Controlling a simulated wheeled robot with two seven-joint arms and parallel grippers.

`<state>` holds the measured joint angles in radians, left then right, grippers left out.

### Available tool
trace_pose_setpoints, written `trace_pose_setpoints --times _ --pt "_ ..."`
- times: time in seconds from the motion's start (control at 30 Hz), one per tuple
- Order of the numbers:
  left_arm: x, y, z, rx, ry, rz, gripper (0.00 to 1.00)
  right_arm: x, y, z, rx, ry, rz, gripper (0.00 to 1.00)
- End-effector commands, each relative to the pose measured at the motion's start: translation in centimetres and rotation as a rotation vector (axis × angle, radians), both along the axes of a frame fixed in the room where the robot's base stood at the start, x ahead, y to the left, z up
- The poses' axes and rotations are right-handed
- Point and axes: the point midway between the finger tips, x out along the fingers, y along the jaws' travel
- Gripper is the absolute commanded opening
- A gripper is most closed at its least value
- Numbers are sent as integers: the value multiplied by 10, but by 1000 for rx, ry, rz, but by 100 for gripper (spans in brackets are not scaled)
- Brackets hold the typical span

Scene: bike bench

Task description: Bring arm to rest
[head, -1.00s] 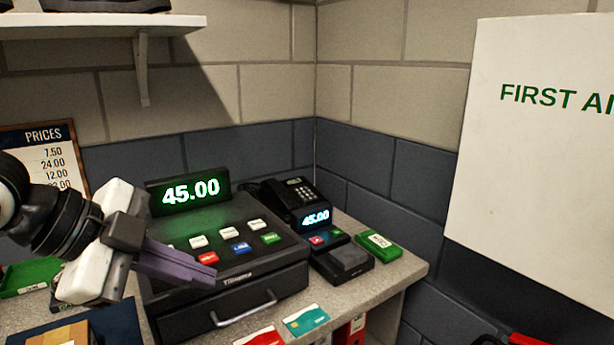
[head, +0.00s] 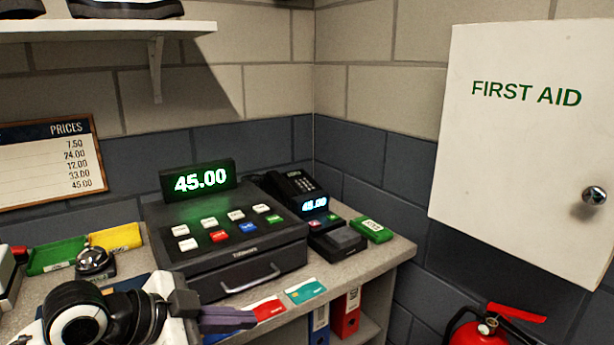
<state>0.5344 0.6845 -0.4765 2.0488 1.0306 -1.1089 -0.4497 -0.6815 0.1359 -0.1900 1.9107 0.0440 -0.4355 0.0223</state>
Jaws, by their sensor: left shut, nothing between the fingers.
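My left gripper (head: 228,319) is low at the bottom left of the head view. Its dark purple fingers are together, empty, and point to the right. It is in front of the cash register (head: 230,237), near the counter's front edge, and appears apart from the register. The register's display (head: 198,179) reads 45.00, and its drawer is closed. My right gripper is not in view.
A red card (head: 268,308) and a teal card (head: 306,290) lie at the counter's front edge. A bell (head: 95,262) sits left. A first aid cabinet (head: 520,150) hangs right.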

Motion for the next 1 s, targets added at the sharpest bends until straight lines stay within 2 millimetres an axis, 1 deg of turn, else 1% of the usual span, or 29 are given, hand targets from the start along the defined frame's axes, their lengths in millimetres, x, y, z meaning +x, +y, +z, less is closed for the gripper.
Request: trace_pose_setpoints --times 0.03,0.17,0.2,0.27,0.3,0.37,0.4,0.47,0.5,0.57,0.6,0.7,0.8,0.9,1.0 --pt "-3 -5 -29 -50 42 50 0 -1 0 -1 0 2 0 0" --pt "-10 -4 -94 -156 111 210 0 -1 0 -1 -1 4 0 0" --pt "-16 -3 -115 -182 132 262 0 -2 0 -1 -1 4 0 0" --pt "-28 1 -146 -217 165 340 0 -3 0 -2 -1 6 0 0" --pt "-38 5 -167 -234 187 393 0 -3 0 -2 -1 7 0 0" --pt "-56 11 -199 -254 219 472 0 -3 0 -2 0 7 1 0" --pt "-70 16 -219 -264 240 524 0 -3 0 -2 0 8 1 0" --pt "-95 23 -248 -272 271 601 0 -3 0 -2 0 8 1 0" --pt "-113 29 -266 -271 288 648 0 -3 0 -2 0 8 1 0" --pt "-140 36 -289 -267 313 711 0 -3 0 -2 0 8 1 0" --pt "-158 41 -302 -261 325 747 0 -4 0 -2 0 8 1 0" --pt "-196 50 -326 -243 352 815 0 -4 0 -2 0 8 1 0" --pt "-219 55 -338 -230 365 852 0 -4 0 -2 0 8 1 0" --pt "-229 58 -343 -221 370 867 0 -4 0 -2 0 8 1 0" --pt "-230 59 -343 -219 369 869 0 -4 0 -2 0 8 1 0"
